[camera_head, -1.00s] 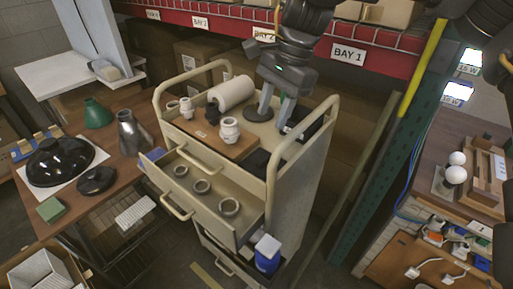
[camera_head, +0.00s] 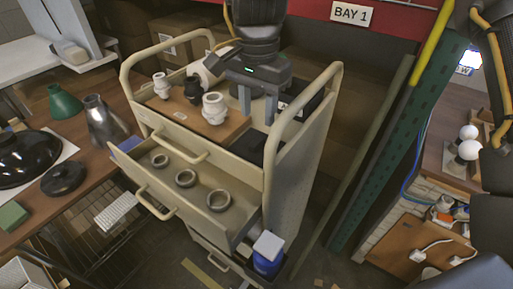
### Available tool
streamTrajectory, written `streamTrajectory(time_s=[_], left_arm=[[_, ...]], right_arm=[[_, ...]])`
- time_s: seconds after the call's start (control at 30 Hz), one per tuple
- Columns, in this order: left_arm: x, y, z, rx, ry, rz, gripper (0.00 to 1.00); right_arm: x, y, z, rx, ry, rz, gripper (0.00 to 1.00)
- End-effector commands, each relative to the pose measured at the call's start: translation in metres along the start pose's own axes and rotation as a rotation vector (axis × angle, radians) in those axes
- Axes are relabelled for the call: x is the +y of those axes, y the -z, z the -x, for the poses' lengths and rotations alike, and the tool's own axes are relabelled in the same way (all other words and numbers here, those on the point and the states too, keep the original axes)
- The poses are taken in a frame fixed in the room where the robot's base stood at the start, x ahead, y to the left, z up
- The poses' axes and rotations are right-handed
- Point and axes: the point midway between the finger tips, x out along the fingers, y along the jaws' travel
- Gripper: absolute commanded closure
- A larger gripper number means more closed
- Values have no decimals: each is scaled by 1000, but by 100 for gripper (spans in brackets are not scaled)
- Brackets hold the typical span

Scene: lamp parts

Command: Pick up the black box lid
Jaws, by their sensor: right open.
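A flat black piece (camera_head: 254,144), which may be the black box lid, lies on the top of the cart near its front right. A black box-like object (camera_head: 312,98) stands behind it at the right rear of the cart top, partly hidden by my gripper and the cart's handle rail. I cannot tell for sure which of the two is the lid. My right gripper (camera_head: 257,116) points down over the cart top, its two fingers apart with nothing seen between them. It is behind the flat black piece in the picture. My left gripper is not in view.
The beige cart's handle rails (camera_head: 305,102) rise beside the gripper. A wooden board (camera_head: 190,112) with white and black fittings lies to its left. The open drawer (camera_head: 210,218) holds several grey rings. A blue jar (camera_head: 268,256) is below.

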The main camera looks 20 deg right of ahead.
Motion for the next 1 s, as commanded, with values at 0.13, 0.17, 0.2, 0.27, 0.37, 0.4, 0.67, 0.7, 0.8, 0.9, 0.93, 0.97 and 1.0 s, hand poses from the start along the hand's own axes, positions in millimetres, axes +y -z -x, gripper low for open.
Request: streamTrajectory(time_s=[0.13,0.17,0.2,0.27,0.37,0.4,0.67,0.7,0.8,0.9,0.93,0.97,1.0], left_arm=[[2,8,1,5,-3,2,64],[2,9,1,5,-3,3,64],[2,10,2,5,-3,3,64],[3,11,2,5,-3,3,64],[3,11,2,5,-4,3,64],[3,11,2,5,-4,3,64],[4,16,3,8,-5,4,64],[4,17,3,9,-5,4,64],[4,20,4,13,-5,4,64],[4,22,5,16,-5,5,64],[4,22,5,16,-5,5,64],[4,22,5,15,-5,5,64],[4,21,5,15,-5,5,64]], right_arm=[[0,0,-20,0,-1,0,58],[0,0,-22,0,-1,-1,58],[0,0,-23,0,0,-1,58],[0,0,-24,-1,0,-1,58],[0,0,-26,-1,0,-1,58],[0,0,-29,-1,-1,0,58],[0,-2,-66,-2,-2,0,58],[0,-2,-70,-1,-1,0,58],[0,-2,-75,-1,0,0,58],[0,-2,-76,-1,1,0,58],[0,-2,-76,-1,1,0,58],[0,-2,-76,-1,1,0,58],[0,-2,-76,-1,1,0,58]])
